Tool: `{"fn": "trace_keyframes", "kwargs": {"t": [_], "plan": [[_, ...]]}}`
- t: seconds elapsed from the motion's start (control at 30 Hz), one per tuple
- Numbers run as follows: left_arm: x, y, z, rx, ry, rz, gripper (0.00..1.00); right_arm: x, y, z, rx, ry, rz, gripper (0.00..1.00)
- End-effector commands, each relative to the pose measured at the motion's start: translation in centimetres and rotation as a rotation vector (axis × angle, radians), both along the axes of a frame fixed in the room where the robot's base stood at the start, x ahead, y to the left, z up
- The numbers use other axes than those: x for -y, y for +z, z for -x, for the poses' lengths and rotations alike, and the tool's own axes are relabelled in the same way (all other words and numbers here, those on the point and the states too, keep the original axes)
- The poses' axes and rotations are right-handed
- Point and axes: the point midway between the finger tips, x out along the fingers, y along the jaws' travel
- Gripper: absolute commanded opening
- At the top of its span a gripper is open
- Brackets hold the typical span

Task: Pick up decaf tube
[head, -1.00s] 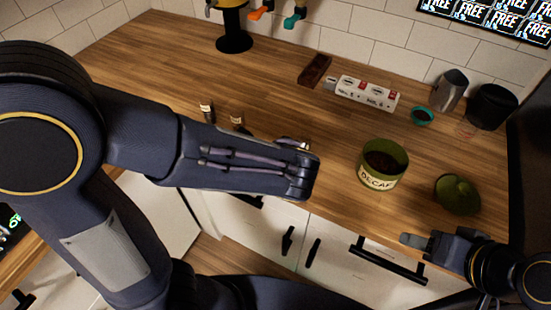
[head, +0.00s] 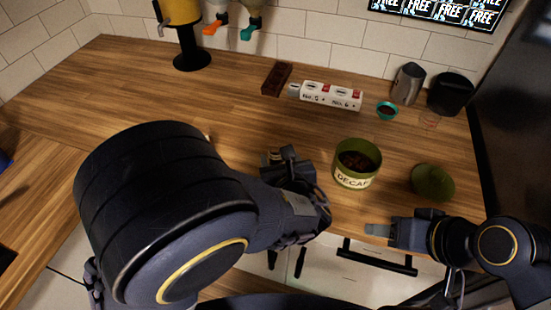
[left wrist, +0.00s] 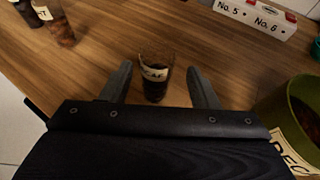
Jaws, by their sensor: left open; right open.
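The decaf tube (left wrist: 155,82) is a small clear glass with dark contents and a pale label, of which "AF" is readable. It stands upright on the wooden counter in the left wrist view. My left gripper (left wrist: 160,84) is open, with one finger on each side of the tube and a gap to both. In the head view my left gripper (head: 290,160) is over the counter left of the decaf canister, and my arm mostly hides the tube. My right gripper (head: 385,230) is open and empty at the counter's front edge.
A green DECAF canister (head: 356,165) stands open with beans inside, its green lid (head: 432,182) to the right. Two other labelled tubes (left wrist: 58,25) stand at upper left in the wrist view. A white No. 5/No. 6 holder (head: 332,96) and dark block (head: 277,79) lie behind.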

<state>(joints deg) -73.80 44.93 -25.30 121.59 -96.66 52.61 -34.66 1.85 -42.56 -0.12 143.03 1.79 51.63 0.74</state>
Motion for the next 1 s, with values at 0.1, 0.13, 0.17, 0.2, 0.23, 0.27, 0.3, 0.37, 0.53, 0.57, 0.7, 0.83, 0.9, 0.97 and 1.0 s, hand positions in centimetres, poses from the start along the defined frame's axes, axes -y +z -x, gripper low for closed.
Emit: {"fn": "trace_keyframes", "kwargs": {"t": [0.1, 0.13, 0.17, 0.2, 0.23, 0.27, 0.3, 0.37, 0.53, 0.57, 0.7, 0.83, 0.9, 0.97, 1.0], "plan": [[-0.6, -0.9, -1.5, -0.002, 0.003, -0.004, 0.55, 0.0, 0.3, 0.0, 0.000, 0.000, 0.000, 0.51], [-0.8, -1.1, -1.9, -0.003, 0.004, -0.003, 0.55, 0.0, 0.3, 0.0, 0.000, 0.000, 0.000, 0.51], [-1.0, -1.4, -2.3, -0.002, 0.003, -0.004, 0.55, 0.0, 0.4, 0.0, 0.000, 0.000, 0.000, 0.51], [-1.0, -1.6, -2.8, -0.001, 0.005, -0.002, 0.55, 0.0, 0.4, 0.0, 0.000, 0.000, 0.000, 0.51], [-1.1, -1.7, -3.1, -0.001, 0.003, -0.001, 0.55, 0.0, 0.4, 0.0, 0.000, 0.000, 0.000, 0.51], [-1.1, -1.8, -3.4, -0.001, 0.003, 0.000, 0.55, 0.0, 0.4, 0.0, 0.000, 0.000, 0.000, 0.51], [-1.2, -2.0, -3.7, -0.001, 0.003, 0.000, 0.55, 0.0, 0.4, 0.0, 0.000, 0.000, 0.000, 0.51], [-1.2, -2.1, -4.0, -0.001, 0.002, -0.001, 0.55, 0.0, 0.4, 0.0, 0.000, 0.000, 0.000, 0.51], [-1.2, -2.1, -4.1, -0.001, 0.002, 0.002, 0.55, 0.0, 0.4, 0.0, 0.000, 0.000, 0.000, 0.51], [-1.2, -2.1, -4.1, -0.001, 0.002, 0.002, 0.55, 0.0, 0.4, 0.0, 0.000, 0.000, 0.000, 0.51], [-1.2, -2.1, -4.1, -0.001, 0.002, 0.002, 0.40, 0.0, 0.4, 0.0, 0.000, 0.000, 0.000, 0.51], [-1.2, -2.1, -4.1, -0.001, 0.002, 0.002, 0.23, 0.0, 0.4, 0.0, 0.000, 0.000, 0.000, 0.51], [-1.2, -2.1, -4.1, -0.001, 0.002, 0.002, 0.14, 0.0, 0.4, 0.0, 0.000, 0.000, 0.000, 0.51], [-1.2, -2.1, -4.0, -0.001, 0.002, 0.002, 0.06, 0.0, 0.4, 0.0, 0.000, 0.000, 0.000, 0.51], [-1.2, -2.1, -4.1, -0.001, 0.002, 0.002, 0.06, 0.0, 0.4, 0.0, 0.000, 0.000, 0.000, 0.51]]}}
